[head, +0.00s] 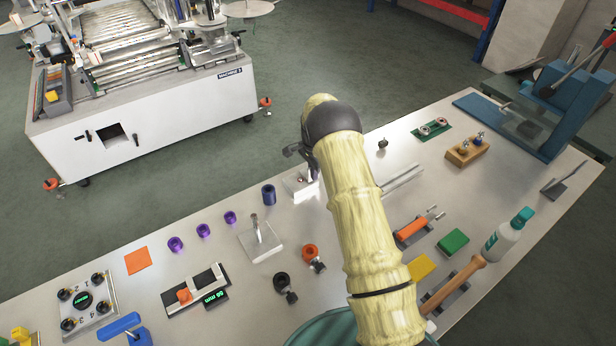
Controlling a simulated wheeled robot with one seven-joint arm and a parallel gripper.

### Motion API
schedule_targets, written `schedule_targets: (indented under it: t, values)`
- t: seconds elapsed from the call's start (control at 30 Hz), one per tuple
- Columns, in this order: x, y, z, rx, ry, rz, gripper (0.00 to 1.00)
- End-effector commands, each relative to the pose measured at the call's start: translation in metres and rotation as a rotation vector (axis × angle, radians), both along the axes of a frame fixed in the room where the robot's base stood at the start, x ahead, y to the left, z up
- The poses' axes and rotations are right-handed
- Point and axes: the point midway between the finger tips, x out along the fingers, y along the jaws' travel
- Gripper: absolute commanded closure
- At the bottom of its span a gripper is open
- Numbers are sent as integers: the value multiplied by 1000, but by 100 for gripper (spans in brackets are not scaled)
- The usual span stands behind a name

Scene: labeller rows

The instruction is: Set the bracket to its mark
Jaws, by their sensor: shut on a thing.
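My gripper (303,160) is at the far side of the bench, partly hidden behind my own wrist. It is shut on a small metal upright above a pale block (296,187), which I take to be the bracket. The block's right side is hidden by my arm. A pale metal rail (403,180) comes out from behind my arm on the right; whether it joins the block is hidden. I cannot make out the mark.
A metal plate with a post (262,243) and a blue cylinder (268,195) stand near the gripper. Purple rings (203,230) and a slider gauge (195,292) lie left. A white bottle (508,236) and a wooden block (466,152) stand right.

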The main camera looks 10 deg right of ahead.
Motion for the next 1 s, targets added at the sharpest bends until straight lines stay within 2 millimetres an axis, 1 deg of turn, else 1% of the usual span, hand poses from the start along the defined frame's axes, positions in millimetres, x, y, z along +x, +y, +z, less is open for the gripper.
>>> schedule_targets:
  t: [1.0]
  values:
    - [-1,1,-6,0,0,0,100]
